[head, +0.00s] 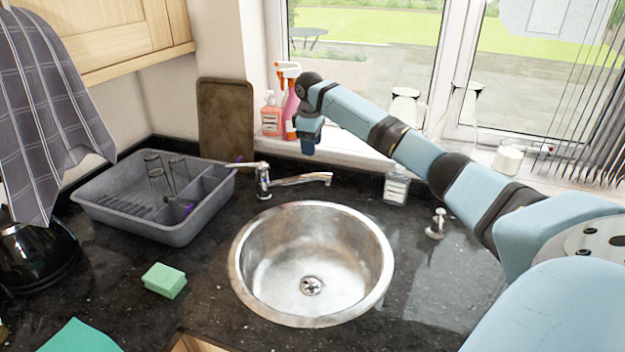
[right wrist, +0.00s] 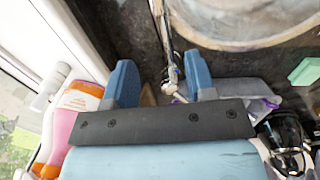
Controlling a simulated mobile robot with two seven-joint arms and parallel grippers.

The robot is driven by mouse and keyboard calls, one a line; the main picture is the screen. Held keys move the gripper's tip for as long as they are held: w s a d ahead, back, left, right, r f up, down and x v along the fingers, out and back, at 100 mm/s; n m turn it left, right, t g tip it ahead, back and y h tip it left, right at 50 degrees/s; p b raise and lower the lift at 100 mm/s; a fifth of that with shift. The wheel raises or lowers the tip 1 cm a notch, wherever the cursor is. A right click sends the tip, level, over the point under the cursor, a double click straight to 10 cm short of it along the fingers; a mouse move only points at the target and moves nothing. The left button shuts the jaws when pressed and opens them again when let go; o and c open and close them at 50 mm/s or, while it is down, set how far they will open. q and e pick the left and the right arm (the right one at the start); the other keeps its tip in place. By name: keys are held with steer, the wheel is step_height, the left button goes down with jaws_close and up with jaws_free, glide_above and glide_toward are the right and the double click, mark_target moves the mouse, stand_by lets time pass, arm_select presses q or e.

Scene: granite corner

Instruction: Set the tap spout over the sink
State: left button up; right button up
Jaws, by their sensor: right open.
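The chrome tap (head: 263,182) stands on the dark counter behind the round steel sink (head: 240,262). Its spout (head: 300,181) points right, running along the sink's back rim. In the right wrist view the spout (right wrist: 163,30) lies beside the sink's rim (right wrist: 215,42), over the counter rather than the bowl. The tap's lever (head: 240,165) points left. My right gripper (head: 308,142) hangs fingers down, above and behind the tap. It is open and empty; in the right wrist view the tap shows between its fingers (right wrist: 163,82), apart from them. My left gripper is not in view.
A grey dish rack (head: 185,232) with glasses stands left of the tap. Spray and soap bottles (head: 271,118) stand on the windowsill behind. A clear bottle (head: 396,188) and small metal stand (head: 436,226) are right. A green sponge (head: 164,280) lies front left.

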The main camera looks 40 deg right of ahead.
mark_target(313, 174)
steer(key=f, duration=0.8)
steer(key=d+f, duration=0.1)
steer(key=f, duration=0.3)
steer(key=shift+w+f+p, duration=0.15)
steer(key=shift+w+p, duration=0.1)
steer(key=shift+p, duration=0.1)
jaws_close()
